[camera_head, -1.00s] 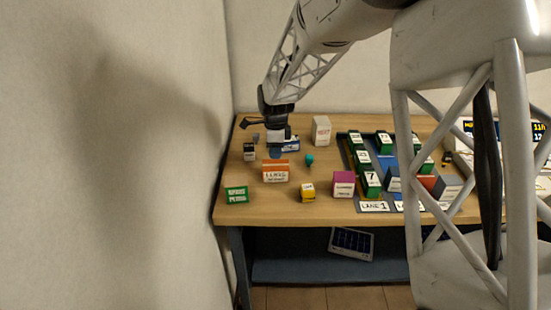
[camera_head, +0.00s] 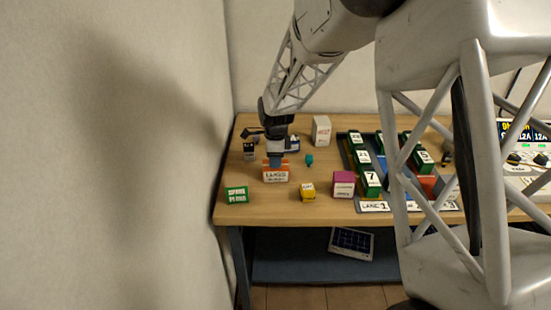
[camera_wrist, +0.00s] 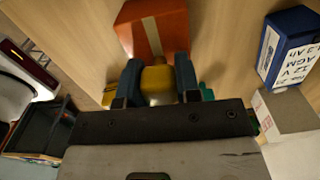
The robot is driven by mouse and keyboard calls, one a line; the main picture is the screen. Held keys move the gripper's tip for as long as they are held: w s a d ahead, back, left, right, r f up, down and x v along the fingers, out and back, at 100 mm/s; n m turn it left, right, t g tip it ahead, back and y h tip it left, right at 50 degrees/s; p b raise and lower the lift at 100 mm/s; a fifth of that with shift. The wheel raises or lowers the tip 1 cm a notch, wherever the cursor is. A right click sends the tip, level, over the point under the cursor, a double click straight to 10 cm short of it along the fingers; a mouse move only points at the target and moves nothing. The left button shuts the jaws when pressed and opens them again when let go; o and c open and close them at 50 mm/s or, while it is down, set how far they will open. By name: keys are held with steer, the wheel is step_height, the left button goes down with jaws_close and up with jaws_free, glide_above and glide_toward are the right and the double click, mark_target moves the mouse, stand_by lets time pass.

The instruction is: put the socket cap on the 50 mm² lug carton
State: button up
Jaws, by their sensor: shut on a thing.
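The lug carton (camera_head: 276,175) is orange with a white label reading "LUGS" and stands at the left of the table; its size line is too small to read. In the wrist view the carton (camera_wrist: 140,30), with a pale tape strip, lies just beyond my fingertips. My gripper (camera_head: 276,160) points down at the carton's top, at or just behind it. In the wrist view its blue fingers are shut on a yellow piece (camera_wrist: 157,78), apparently the socket cap. In the head view the fingers hide the cap. I cannot tell whether it touches the carton.
A blue-and-white battery box (camera_wrist: 290,45) stands close by. A teal item (camera_head: 309,160), a yellow box (camera_head: 308,193), a magenta-topped box (camera_head: 343,184), a green box (camera_head: 236,195) and a tall white box (camera_head: 321,130) stand around. The wall is close on the left.

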steer(key=o, duration=0.9)
step_height(320, 180, up, 12)
steer(key=shift+r, duration=0.1)
stand_by(0.3)
stand_by(0.4)
steer(key=shift+s+d, duration=0.1)
